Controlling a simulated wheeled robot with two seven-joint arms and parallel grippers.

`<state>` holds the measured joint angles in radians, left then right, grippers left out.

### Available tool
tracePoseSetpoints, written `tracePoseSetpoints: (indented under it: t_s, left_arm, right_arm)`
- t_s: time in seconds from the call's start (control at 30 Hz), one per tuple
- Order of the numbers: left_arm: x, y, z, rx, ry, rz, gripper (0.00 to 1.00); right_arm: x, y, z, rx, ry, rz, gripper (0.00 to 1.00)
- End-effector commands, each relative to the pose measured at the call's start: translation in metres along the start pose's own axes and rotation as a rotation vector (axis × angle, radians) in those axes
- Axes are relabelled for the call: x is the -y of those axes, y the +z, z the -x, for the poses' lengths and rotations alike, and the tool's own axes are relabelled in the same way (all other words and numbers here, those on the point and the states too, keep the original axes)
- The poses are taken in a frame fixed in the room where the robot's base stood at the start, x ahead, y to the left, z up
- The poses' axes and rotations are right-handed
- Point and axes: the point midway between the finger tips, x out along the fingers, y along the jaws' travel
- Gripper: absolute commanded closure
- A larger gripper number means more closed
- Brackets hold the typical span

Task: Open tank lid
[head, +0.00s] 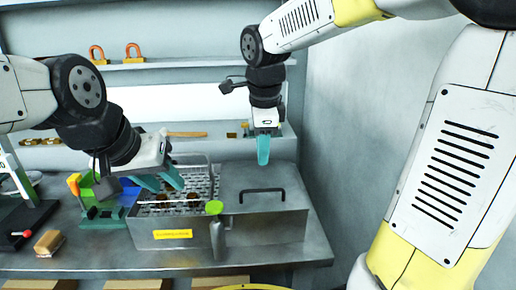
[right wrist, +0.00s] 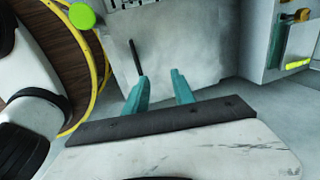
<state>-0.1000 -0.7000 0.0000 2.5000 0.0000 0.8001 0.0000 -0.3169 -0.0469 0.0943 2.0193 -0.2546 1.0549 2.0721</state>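The metal tank (head: 155,243) stands on the bench in the head view, with a yellow label on its front. Its left part is uncovered and shows a mesh belt (head: 178,208) with dark round pieces on it. A flat grey lid (head: 290,180) covers the right part, with a black bar handle (head: 262,192). In the right wrist view the handle (right wrist: 134,57) is beside the left finger, not between the fingers. My right gripper (head: 263,158) points down above and behind the lid, open and empty (right wrist: 160,80). My left gripper (head: 162,184) is open and empty over the tank's left side.
A green round knob on a lever (head: 214,208) stands at the tank's front. A green and blue fixture (head: 98,208) and a sponge-like block (head: 49,243) are to the left. Orange padlock-like objects (head: 133,53) sit on the shelf. A wall (head: 350,130) rises at right.

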Motion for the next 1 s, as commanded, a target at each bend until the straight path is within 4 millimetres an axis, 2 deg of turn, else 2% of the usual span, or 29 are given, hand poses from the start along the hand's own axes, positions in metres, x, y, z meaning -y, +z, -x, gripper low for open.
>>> tracePoseSetpoints:
  t_s: [0.33, 0.5, 0.83, 1.0]
  left_arm:
    - [0.0, 0.0, 0.0, 0.0, 0.0, 0.0, 0.64]
    - [0.0, 0.0, 0.0, 0.0, 0.0, 0.0, 0.64]
    - [0.0, 0.0, 0.0, 0.0, 0.0, 0.0, 0.64]
    - [0.0, 0.0, 0.0, 0.0, 0.0, 0.0, 0.64]
  right_arm:
    - [0.001, 0.0, 0.052, 0.003, -0.004, -0.001, 0.69]
    - [0.001, 0.0, 0.072, 0.001, -0.002, -0.001, 0.69]
    - [0.0, 0.0, 0.077, 0.0, 0.0, 0.0, 0.69]
    - [-0.004, -0.005, 0.076, 0.008, -0.009, 0.051, 1.0]
